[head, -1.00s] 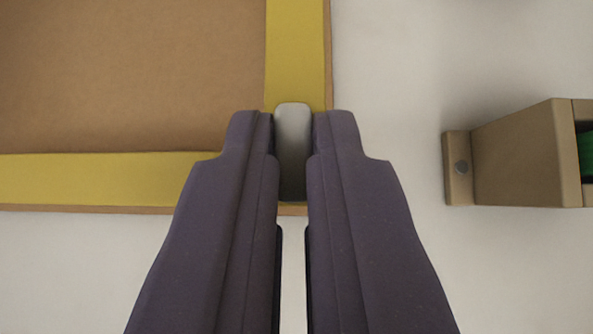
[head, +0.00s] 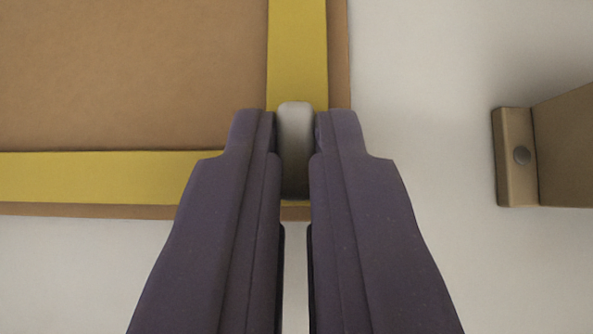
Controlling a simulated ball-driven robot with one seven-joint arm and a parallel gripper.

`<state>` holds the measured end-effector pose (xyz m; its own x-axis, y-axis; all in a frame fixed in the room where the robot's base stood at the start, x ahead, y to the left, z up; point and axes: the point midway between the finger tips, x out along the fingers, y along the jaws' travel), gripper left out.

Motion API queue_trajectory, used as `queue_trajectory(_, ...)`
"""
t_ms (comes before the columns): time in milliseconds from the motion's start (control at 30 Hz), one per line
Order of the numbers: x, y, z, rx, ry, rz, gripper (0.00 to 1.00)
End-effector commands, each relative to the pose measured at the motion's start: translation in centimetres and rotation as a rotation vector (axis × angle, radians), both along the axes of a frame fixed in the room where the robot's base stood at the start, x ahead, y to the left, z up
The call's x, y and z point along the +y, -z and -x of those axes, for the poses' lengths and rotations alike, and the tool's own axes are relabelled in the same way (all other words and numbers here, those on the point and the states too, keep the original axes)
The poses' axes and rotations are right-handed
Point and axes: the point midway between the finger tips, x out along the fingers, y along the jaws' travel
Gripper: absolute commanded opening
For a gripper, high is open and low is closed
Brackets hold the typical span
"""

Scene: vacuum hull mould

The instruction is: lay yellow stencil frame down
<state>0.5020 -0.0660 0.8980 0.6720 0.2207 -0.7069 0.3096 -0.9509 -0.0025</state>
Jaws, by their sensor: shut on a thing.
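The yellow stencil frame (head: 298,50) shows as one corner, with a bar running up the picture and a bar running left. A grey-white knob (head: 295,140) stands at that corner. My gripper (head: 295,135) is shut on this knob, one dark finger on each side. A brown board (head: 130,75) shows inside the frame and as a strip beyond its outer edges. I cannot tell whether the frame touches the board. The fingers hide most of the corner, and the rest of the frame is out of view.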

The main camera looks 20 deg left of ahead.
Motion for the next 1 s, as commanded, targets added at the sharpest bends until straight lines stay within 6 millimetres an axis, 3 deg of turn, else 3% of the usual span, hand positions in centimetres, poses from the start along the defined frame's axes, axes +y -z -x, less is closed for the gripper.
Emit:
queue_trajectory(367, 0.0, 0.5, 0.0, 0.000, 0.000, 0.000, 0.00)
queue_trajectory(400, 0.0, 0.5, 0.0, 0.000, 0.000, 0.000, 0.17)
queue_trajectory(500, 0.0, 0.5, 0.0, 0.000, 0.000, 0.000, 0.40)
queue_trajectory(800, 0.0, 0.3, 0.1, 0.000, 0.000, 0.000, 0.40)
queue_trajectory(1000, -0.7, -2.1, 2.0, 0.000, 0.001, 0.000, 0.40)
